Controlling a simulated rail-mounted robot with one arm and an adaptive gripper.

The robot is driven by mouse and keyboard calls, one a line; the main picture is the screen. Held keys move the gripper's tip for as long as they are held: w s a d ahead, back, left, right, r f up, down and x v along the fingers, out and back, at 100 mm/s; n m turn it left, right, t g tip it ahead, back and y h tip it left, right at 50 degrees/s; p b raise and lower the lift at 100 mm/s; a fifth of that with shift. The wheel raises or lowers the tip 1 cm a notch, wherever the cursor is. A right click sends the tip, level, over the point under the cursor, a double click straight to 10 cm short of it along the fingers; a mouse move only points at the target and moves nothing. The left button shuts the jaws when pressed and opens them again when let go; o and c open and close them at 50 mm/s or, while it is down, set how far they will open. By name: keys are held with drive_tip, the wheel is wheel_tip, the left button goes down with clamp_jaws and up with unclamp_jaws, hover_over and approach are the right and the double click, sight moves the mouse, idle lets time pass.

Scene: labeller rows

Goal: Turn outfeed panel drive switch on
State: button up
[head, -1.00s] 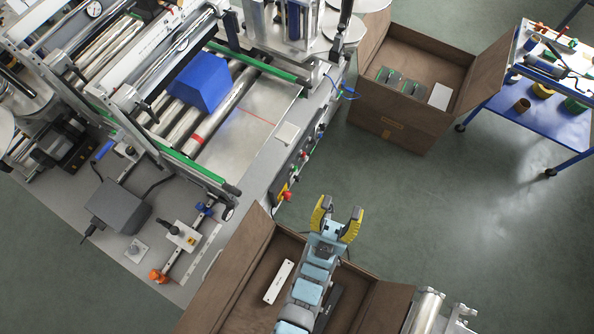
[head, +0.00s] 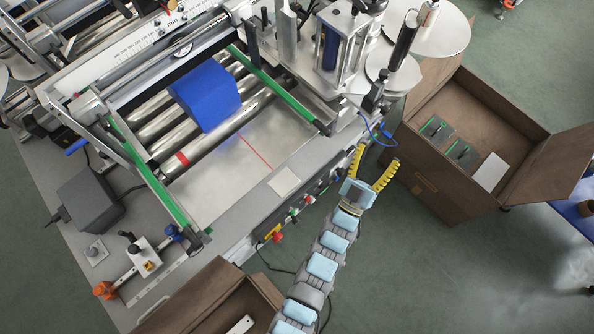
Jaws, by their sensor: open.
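The outfeed panel (head: 298,212) is a dark strip of small controls along the right-hand side of the machine table. A red knob with yellow (head: 276,235) sits near its lower end, and small green and red controls show further up. I cannot tell which control is the drive switch, or its position. My gripper (head: 373,168) has yellow fingers spread open and empty. It is beside the upper end of the panel, and the left finger overlaps the panel edge in the picture. Whether it touches anything is unclear. The part of the panel behind that finger is hidden.
A blue block (head: 205,95) lies on the rollers. An open brown box (head: 440,185) holding dark green units stands right of my gripper. Another brown box (head: 205,300) is at the bottom. A blue cable (head: 377,130) hangs just above my fingers. Floor is clear at lower right.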

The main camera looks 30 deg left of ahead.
drive_tip(key=w+a+f+n+g+y+b, duration=0.1)
drive_tip(key=w+f+g+b, duration=0.2)
drive_tip(key=f, duration=0.7)
drive_tip(key=w+a+f+n+g+y+b, duration=0.1)
drive_tip(key=w+f+n+g+b, duration=0.2)
drive_tip(key=f, duration=0.8)
drive_tip(key=n+g+y+b, duration=0.4)
drive_tip(key=n+g+b, duration=0.4)
drive_tip(key=g+b, duration=1)
approach(297, 221)
drive_tip(key=a+f+b, duration=0.1)
drive_tip(key=f+b, duration=0.1)
drive_tip(key=f, duration=0.1)
drive_tip(key=a+f+t+b, duration=0.1)
drive_tip(key=f, duration=0.3)
drive_tip(key=a+f+t+b, duration=0.1)
drive_tip(key=a+f+b, duration=0.1)
drive_tip(key=f, duration=0.2)
drive_tip(key=shift+a+b, duration=0.1)
drive_tip(key=shift+b, duration=0.25)
drive_tip(key=c, duration=1.2)
